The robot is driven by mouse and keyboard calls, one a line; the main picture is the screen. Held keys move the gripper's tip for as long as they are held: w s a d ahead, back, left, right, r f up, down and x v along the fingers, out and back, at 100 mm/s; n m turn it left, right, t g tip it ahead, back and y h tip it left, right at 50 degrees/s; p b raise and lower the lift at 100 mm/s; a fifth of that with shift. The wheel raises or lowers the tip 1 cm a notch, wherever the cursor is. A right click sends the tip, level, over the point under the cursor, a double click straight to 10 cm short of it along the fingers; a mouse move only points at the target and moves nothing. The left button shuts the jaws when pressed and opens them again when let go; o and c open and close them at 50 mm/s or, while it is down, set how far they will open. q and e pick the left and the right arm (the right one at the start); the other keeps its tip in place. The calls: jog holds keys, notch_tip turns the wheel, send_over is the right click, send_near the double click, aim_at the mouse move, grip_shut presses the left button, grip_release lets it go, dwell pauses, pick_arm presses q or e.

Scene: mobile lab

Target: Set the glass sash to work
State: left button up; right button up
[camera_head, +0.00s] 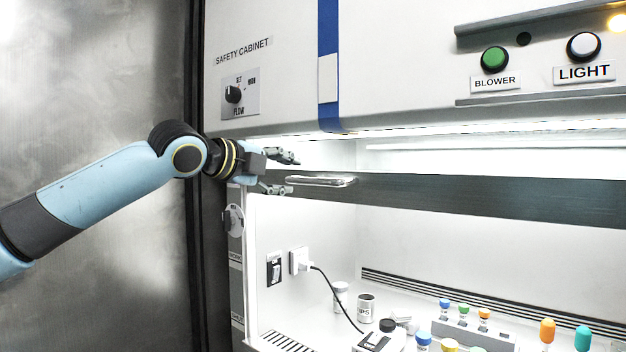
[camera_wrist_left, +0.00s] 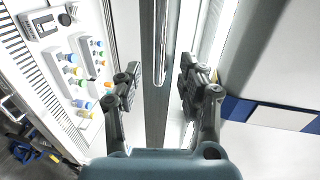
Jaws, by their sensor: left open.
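The safety cabinet's glass sash has a dark horizontal bottom rail (camera_head: 460,197) that runs across the opening, part-way up. A pale bar handle (camera_head: 320,181) sits on the rail near its left end. My left gripper (camera_head: 294,174) is open and empty at the left end of the handle, its fingers one above and one below handle height. In the left wrist view the handle (camera_wrist_left: 162,45) and the rail (camera_wrist_left: 156,115) run between the two open fingers (camera_wrist_left: 160,84), apart from both. My right gripper is not in view.
Above are a flow knob (camera_head: 233,94), a green BLOWER button (camera_head: 494,59) and a white LIGHT button (camera_head: 583,46). A marked side post (camera_head: 236,262) edges the opening.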

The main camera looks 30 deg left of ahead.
aim_at(311, 180)
pick_arm(q)
jog(key=p+x, duration=0.2)
jog(key=x, duration=0.6)
jog(key=shift+w+d, duration=0.15)
jog(key=shift+w+f, duration=0.2)
jog(key=shift+w, duration=0.25)
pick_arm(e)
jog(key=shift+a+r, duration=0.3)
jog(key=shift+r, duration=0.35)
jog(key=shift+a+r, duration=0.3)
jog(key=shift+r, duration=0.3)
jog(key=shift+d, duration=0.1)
pick_arm(q)
grip_shut()
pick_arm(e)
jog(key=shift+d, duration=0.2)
pick_arm(q)
jog(key=shift+w+f, duration=0.2)
jog(key=shift+f, duration=0.05)
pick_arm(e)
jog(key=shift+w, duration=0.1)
